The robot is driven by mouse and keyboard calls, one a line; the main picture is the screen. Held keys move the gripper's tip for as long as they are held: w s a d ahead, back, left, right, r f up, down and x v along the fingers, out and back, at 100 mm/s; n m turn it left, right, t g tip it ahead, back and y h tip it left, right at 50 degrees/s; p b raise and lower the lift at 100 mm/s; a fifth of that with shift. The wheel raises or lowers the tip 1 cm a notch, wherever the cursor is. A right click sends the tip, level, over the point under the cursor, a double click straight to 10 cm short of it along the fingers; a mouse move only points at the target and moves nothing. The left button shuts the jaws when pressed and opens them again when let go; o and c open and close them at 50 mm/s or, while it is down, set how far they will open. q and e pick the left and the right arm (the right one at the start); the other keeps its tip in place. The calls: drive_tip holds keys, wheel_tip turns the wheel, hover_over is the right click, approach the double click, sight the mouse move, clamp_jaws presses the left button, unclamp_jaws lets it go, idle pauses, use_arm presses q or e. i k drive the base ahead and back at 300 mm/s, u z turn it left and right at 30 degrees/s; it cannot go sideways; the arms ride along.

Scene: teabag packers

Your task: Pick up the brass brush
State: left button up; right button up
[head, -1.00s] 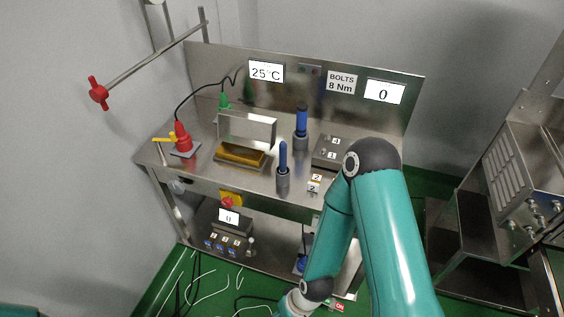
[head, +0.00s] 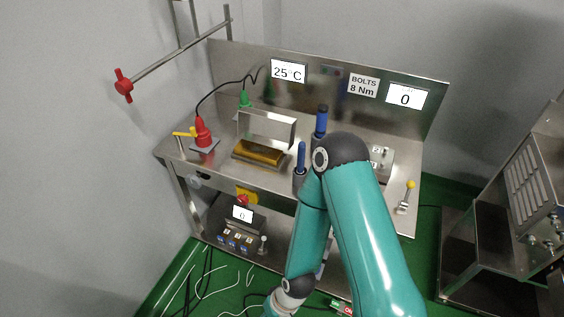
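Two blue-handled tools stand upright in grey holders on the steel bench: one farther back (head: 321,119) and one nearer the front (head: 301,156). Their lower ends are hidden in the holders, so I cannot tell which, if either, is the brass brush. A brass-coloured block (head: 259,153) lies under an upright metal frame (head: 267,129), left of these tools; no bristles can be made out on it. My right arm's teal links rise in front of the bench and cover part of its front right. My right gripper is below the picture's lower edge. My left gripper is not in view.
A red plug-like piece (head: 203,133) with a black cable and a yellow-handled part (head: 184,133) are at the bench's left. A red-knobbed rod (head: 124,86) juts out upper left. A yellow-knobbed lever (head: 408,194) stands at the right. Loose cables lie on the green floor.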

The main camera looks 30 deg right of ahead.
sight(301, 146)
drive_tip(key=u, duration=0.3)
drive_tip(key=i, duration=0.75)
drive_tip(key=z, duration=1.1)
